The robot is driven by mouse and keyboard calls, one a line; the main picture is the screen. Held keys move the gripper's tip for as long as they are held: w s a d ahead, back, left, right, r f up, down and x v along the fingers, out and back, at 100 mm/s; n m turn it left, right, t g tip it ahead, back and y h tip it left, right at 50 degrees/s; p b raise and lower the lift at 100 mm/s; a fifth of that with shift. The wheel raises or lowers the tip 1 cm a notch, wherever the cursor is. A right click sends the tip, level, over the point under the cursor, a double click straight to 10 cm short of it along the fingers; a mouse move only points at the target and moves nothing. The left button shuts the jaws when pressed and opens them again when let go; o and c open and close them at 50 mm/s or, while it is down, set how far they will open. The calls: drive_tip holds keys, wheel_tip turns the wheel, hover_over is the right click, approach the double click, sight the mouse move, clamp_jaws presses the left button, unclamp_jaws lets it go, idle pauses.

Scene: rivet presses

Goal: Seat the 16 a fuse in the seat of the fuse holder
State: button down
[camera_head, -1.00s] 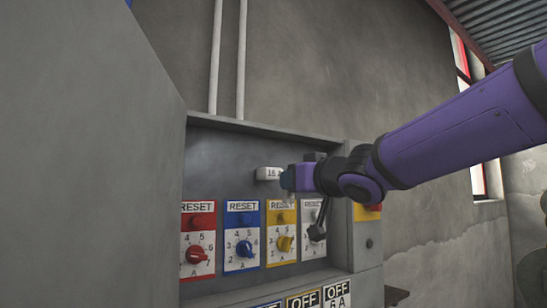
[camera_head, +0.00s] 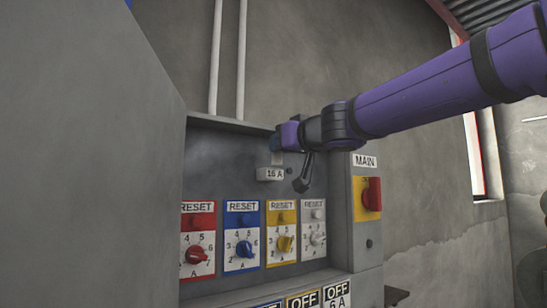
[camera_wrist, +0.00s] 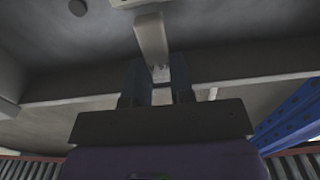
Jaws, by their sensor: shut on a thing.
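A small white block (camera_head: 270,174) marked "16 A" is on the back wall of the grey cabinet recess, above the reset panels. My gripper (camera_head: 277,143) is just above it, near the recess's top edge. In the wrist view my gripper (camera_wrist: 158,82) is shut on a pale bar (camera_wrist: 151,38). The bar runs from between the jaws up to a whitish part (camera_wrist: 126,3) at the picture's top edge, likely the same block. I cannot make out a separate fuse or an open seat.
Below are red (camera_head: 198,240), blue (camera_head: 242,237), yellow (camera_head: 281,232) and white (camera_head: 313,230) reset panels with dials. A red main switch (camera_head: 372,194) stands right of the recess. The cabinet's top lip (camera_head: 228,124) is close to my gripper.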

sight(279, 155)
drive_tip(key=shift+x, duration=1.8)
drive_tip(key=shift+s+d+f, duration=0.1)
drive_tip(key=shift+s+f, duration=0.05)
drive_tip(key=shift+f, duration=1.05)
drive_tip(key=c, duration=1)
unclamp_jaws()
drive_tip(key=v, duration=1.2)
